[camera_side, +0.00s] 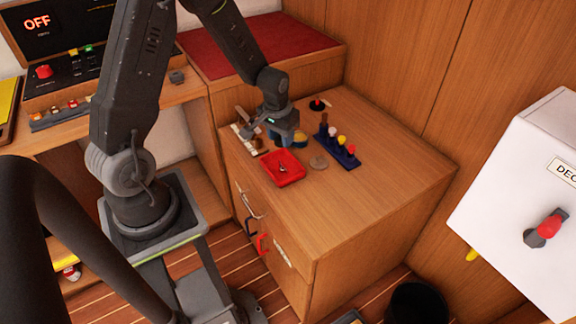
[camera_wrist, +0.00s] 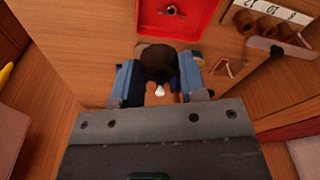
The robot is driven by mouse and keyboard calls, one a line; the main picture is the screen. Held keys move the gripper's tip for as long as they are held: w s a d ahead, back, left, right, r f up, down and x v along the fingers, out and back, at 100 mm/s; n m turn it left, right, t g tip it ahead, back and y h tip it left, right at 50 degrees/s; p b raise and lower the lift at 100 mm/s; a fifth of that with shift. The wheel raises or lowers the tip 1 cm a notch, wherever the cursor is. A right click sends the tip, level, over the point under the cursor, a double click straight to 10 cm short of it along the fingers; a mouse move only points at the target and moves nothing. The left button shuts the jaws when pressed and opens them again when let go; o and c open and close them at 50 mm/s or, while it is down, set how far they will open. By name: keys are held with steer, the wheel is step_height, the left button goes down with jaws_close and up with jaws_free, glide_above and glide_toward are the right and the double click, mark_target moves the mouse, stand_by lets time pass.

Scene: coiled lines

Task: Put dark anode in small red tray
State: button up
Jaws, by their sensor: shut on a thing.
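My gripper (camera_side: 285,138) is over the cabinet top, just behind the small red tray (camera_side: 283,182). In the wrist view its blue fingers (camera_wrist: 160,80) are closed on a dark, rounded piece that looks like the dark anode (camera_wrist: 157,60). In the side view I cannot make the piece out behind the fingers. The red tray shows at the top of the wrist view (camera_wrist: 147,20), beyond the held piece, and a small ring-like metal item (camera_wrist: 175,11) lies in it. The held piece is outside the tray; its height above the wood is hard to tell.
A dark disc with a red knob (camera_side: 318,104) is farther back. The cabinet's front right is clear.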

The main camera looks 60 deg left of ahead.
steer(key=s+a+f+n, duration=0.2)
steer(key=s+a+n, duration=0.1)
steer(key=a, duration=0.3)
steer(key=s+a+f+n, duration=0.1)
steer(key=s+a+n, duration=0.3)
steer(key=a, duration=0.3)
glide_above(278, 163)
steer(key=shift+y, duration=0.3)
steer(key=f, duration=0.7)
steer(key=shift+s+f, duration=0.15)
steer(key=shift+s, duration=0.15)
steer(key=shift+w+d+f, duration=0.1)
steer(key=shift+w+f, duration=0.05)
steer(key=shift+f, duration=1.9)
steer(key=shift+f, duration=0.1)
steer(key=o, duration=0.8)
